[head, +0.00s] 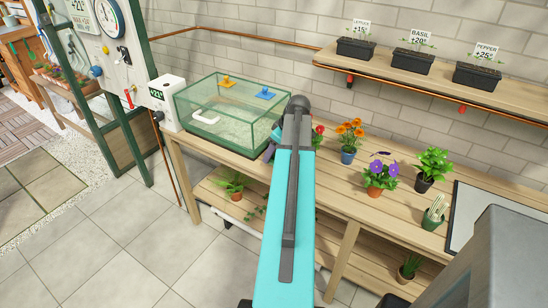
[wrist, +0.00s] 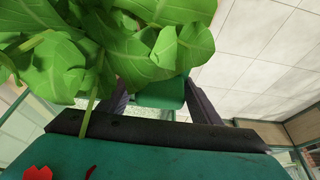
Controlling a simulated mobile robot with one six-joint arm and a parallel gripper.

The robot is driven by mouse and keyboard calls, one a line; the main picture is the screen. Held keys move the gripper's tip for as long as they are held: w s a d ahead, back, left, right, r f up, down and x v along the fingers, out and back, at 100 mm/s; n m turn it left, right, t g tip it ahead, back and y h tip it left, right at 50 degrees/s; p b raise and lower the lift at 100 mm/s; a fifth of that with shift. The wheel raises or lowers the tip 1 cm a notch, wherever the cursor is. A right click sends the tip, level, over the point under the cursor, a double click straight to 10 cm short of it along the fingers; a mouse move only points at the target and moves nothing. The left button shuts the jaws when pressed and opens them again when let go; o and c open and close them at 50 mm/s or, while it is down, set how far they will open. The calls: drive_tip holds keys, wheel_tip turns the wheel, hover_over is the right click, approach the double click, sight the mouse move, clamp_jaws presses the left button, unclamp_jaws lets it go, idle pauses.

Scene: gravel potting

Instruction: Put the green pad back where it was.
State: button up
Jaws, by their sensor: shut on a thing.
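My gripper (wrist: 157,86) is shut on a dark green thing (wrist: 166,99), seen between its two dark fingers in the wrist view. Large green leaves (wrist: 140,45) hang over the fingers and hide much of it. I cannot tell whether it is a pot or the pad. In the head view my arm hides most of the gripper, which is over the bench near the glass tank and a red flower (head: 318,134). No green pad shows clearly. A blue pad (head: 265,94) and a yellow pad (head: 227,81) show at the tank.
The glass tank (head: 205,117) stands left on the wooden bench (head: 330,180). Right of my arm are orange flowers in a blue pot (head: 347,156), purple flowers (head: 383,172), a leafy plant (head: 432,163) and a green pot (head: 433,220). A shelf (head: 400,80) hangs above.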

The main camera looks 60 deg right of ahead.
sight(273, 157)
drive_tip(key=shift+f+p, duration=0.5)
drive_tip(key=shift+f, duration=1.05)
drive_tip(key=shift+f, duration=0.15)
drive_tip(key=o, duration=1)
drive_tip(key=shift+c, duration=0.2)
drive_tip(key=shift+r, duration=0.2)
drive_tip(key=b+v, duration=0.2)
drive_tip(key=v, duration=1)
